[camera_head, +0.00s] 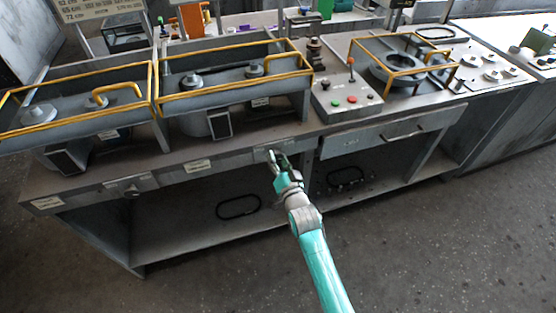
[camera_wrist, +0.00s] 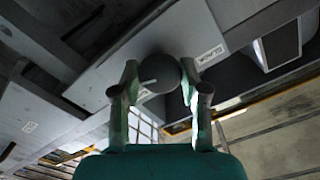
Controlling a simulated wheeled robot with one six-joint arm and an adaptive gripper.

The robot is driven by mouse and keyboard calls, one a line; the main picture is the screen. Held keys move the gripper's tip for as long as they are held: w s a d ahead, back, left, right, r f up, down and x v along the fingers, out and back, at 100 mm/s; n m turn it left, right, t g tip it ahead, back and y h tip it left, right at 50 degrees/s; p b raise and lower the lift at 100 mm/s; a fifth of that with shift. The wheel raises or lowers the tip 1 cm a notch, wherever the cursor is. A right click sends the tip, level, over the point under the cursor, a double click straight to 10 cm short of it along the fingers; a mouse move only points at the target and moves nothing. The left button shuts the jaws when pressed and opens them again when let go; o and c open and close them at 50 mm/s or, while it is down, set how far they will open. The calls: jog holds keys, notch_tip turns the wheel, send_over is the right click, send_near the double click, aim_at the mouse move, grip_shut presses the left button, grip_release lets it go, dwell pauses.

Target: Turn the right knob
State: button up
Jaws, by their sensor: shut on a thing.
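The right knob (camera_wrist: 158,73) is a dark, round knob with a pale mark on its face, on the bench's front panel. My gripper (camera_wrist: 159,82) has one finger on each side of it and is shut on it. In the head view my gripper (camera_head: 277,160) reaches the front edge of the bench near its middle and hides most of the knob. The left knob (camera_head: 133,190) sits on the same front panel further left, with nothing at it.
The bench top (camera_head: 325,118) carries yellow-railed housings (camera_head: 235,82) and a control box (camera_head: 345,99) with buttons and a red-tipped lever. A drawer (camera_head: 385,138) is right of my gripper. A lower shelf (camera_head: 205,235) runs below. The floor in front is clear.

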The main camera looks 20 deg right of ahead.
jog(key=shift+m, duration=0.8)
jog(key=o, duration=1.1)
jog(key=shift+o, duration=0.2)
jog(key=s, duration=1.2)
